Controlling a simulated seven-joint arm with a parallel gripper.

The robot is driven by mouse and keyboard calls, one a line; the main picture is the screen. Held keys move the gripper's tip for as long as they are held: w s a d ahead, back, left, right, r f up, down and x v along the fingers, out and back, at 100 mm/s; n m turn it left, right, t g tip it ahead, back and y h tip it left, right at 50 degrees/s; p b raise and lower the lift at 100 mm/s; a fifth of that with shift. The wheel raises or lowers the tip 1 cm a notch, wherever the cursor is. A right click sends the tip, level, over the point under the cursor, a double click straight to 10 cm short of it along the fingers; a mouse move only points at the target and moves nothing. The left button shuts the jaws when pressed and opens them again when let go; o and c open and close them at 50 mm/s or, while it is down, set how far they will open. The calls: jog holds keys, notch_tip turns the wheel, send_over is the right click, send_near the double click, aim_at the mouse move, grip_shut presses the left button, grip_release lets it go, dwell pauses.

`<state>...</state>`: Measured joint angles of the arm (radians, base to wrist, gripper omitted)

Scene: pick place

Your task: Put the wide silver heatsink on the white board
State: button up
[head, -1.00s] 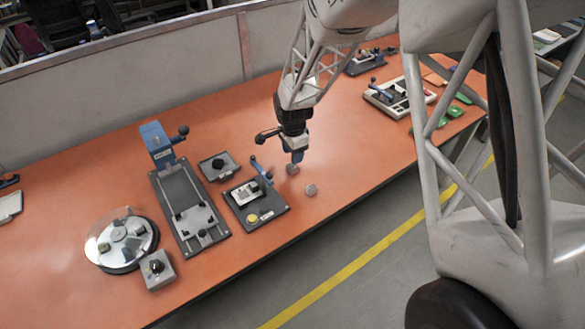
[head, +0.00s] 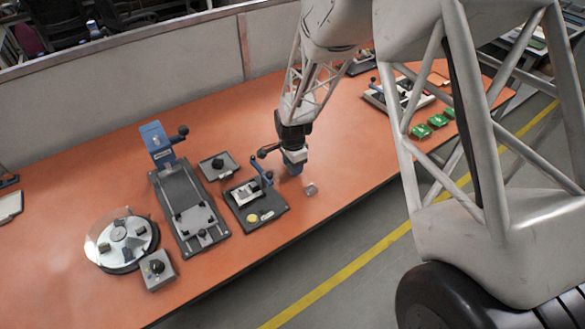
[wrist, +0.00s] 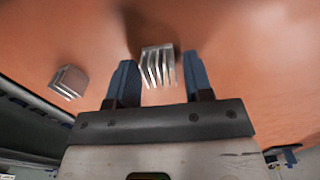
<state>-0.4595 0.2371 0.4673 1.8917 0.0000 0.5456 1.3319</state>
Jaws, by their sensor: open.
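A silver finned heatsink (wrist: 158,66) stands on the orange table between the two blue fingers of my gripper (wrist: 160,84) in the wrist view. The fingers are open, with a gap visible on each side of it. In the head view my gripper (head: 293,168) is low over the table and hides this heatsink. A second silver heatsink (wrist: 69,81) lies to the left in the wrist view; it also shows in the head view (head: 310,189). I cannot tell surely which is the wide one. A small white board (head: 247,194) sits on a dark fixture left of my gripper.
A grey slide press (head: 185,205), a small tray (head: 218,166) and a round turntable (head: 105,246) stand further left. Green boards (head: 436,121) lie right.

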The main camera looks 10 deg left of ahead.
jog(key=c, duration=0.6)
jog(key=shift+r, duration=0.2)
jog(key=shift+r, duration=2.8)
jog(key=shift+w, duration=0.1)
